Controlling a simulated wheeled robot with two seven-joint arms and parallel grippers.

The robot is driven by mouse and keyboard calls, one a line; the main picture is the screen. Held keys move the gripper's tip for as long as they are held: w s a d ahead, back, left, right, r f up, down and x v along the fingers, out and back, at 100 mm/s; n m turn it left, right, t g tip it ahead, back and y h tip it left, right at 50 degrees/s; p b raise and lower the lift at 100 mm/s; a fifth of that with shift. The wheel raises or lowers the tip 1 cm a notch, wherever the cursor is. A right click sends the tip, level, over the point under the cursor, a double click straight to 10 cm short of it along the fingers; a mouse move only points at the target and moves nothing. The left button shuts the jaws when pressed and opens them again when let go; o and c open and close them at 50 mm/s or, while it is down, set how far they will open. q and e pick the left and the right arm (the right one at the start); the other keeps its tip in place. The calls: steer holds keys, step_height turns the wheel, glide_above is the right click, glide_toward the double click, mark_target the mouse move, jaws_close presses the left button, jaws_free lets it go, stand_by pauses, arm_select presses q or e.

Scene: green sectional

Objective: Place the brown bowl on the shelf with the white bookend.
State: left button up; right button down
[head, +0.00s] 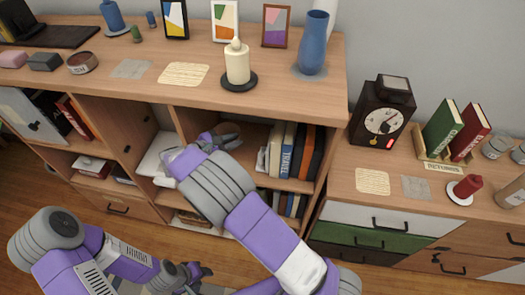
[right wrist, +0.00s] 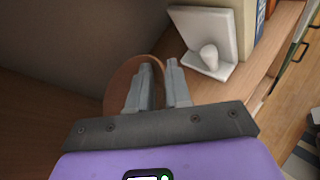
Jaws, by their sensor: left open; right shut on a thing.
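The brown bowl (right wrist: 122,82) shows in the right wrist view, partly hidden behind the fingers of my right gripper (right wrist: 160,82). Those fingers are shut on its rim. The white bookend (right wrist: 206,38) stands on the shelf (right wrist: 262,65) just right of and beyond the fingers, apart from them. In the head view my right gripper (head: 222,136) reaches into the upper middle compartment, left of the books. The bowl is hard to make out there. I cannot tell whether the bowl touches the shelf. My left gripper (head: 198,271) is open and empty, low in front of the cabinet.
Upright books (head: 292,150) fill the right part of that compartment. The cabinet top (head: 135,95) above holds a candle (head: 237,64), a blue vase (head: 313,45) and frames. A lower cabinet (head: 345,185) on the right carries a clock (head: 382,115) and books.

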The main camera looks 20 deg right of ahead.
steer(key=shift+w+a+f, duration=0.1)
steer(key=shift+a+f, duration=0.05)
steer(key=shift+f, duration=0.2)
steer(key=shift+g, duration=0.3)
step_height(320, 180, down, 10)
steer(key=b, duration=0.3)
steer(key=shift+r, duration=0.2)
steer(key=c, duration=1)
jaws_free()
steer(key=shift+c, duration=0.2)
steer(key=p+v, duration=0.2)
steer(key=v, duration=1)
steer(key=shift+p, duration=0.4)
